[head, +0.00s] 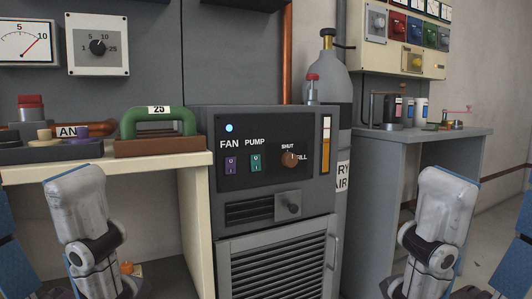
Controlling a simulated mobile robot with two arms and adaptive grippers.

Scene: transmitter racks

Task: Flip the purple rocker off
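The purple rocker (231,165) is on the dark control panel of the grey cabinet (226,207), under the label FAN. A blue light (229,128) glows above it. Small marks show on the rocker face, but which end is pressed in is too small to tell. A teal rocker (256,163) sits just to its right under PUMP. My two arms show at the lower left and lower right, well apart from the panel. Neither gripper can be made out; both are below or outside the picture.
A brown knob (290,159) and an amber gauge (326,145) are right of the rockers. A bench (193,161) with a green-handled block (160,123) stands left; a grey table (423,136) stands right. A gas cylinder (329,78) is behind. The space before the panel is clear.

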